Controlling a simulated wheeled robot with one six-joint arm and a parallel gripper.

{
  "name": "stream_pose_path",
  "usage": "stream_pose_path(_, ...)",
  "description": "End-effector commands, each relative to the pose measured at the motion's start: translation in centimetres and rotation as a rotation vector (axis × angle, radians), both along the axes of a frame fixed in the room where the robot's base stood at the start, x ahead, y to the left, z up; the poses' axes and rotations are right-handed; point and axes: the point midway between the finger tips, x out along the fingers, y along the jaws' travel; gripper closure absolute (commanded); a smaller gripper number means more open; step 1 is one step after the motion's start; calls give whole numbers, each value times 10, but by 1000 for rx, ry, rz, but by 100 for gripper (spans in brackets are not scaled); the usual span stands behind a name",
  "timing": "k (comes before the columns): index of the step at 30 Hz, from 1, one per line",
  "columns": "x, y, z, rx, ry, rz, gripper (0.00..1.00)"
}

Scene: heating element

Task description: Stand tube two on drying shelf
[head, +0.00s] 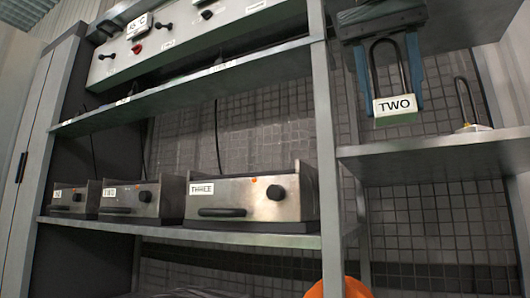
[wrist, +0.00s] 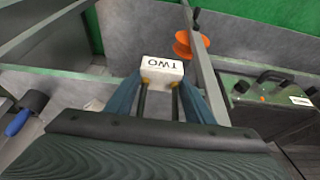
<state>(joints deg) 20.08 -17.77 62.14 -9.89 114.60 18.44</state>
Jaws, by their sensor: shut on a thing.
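Tube two is a dark U-shaped element on a pale block (head: 395,105) marked TWO. My gripper (head: 391,92) is shut on it, with a blue finger on each side and the block at the lower end. It looks upright in the head view. In the wrist view the block (wrist: 162,68) shows between the fingertips (wrist: 160,92), its label upside down. The drying shelf (head: 435,157) is the grey shelf at right in the head view. The block appears above its left part, with a visible gap; depth is unclear.
Another tube (head: 466,104) stands on the shelf at right. A grey post (head: 328,150) borders the shelf on the left. Metal boxes, including THREE (head: 250,197), sit on the left rack under a control panel (head: 200,35). An orange spool (wrist: 188,45) shows beyond the block.

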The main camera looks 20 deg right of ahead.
Motion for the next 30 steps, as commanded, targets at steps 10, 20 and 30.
stream_pose_path(10,-8,-3,30,-1,2,-12,80)
stream_pose_path(20,-13,-12,80,-3,2,-13,80)
stream_pose_path(30,-19,-20,128,-5,3,-13,80)
